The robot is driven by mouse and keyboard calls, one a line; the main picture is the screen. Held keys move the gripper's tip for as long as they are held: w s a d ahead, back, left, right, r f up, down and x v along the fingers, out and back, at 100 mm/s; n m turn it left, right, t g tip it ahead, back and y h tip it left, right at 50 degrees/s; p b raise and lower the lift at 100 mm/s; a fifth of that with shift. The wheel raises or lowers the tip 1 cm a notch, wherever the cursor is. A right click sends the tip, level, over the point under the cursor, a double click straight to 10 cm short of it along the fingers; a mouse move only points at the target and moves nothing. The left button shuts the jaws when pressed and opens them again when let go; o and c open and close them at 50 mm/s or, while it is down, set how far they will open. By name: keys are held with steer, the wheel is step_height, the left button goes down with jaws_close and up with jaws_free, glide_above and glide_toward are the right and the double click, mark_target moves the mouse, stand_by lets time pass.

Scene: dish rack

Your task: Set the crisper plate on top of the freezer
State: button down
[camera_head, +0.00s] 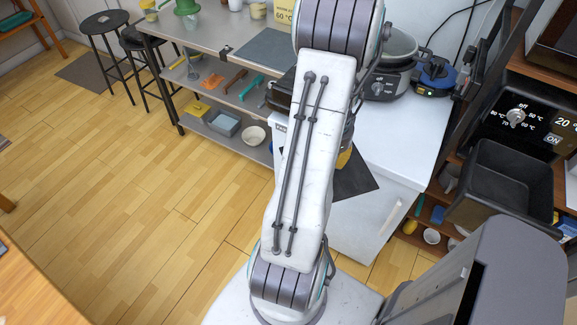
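The white freezer (408,140) stands right of centre, with its flat top facing up and its front handle low on the right. My pale arm rises through the middle of the view and hides the left part of the freezer top. A flat black sheet-like piece (354,183) shows at the freezer's front edge, partly behind my arm. I cannot tell whether it is the crisper plate, and nothing else is clearly that plate. My gripper is not visible.
A black open bin (494,183) sticks out from the right shelves. A metal workbench (222,45) with a loaded lower shelf stands left. Wooden floor (130,200) at left is clear.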

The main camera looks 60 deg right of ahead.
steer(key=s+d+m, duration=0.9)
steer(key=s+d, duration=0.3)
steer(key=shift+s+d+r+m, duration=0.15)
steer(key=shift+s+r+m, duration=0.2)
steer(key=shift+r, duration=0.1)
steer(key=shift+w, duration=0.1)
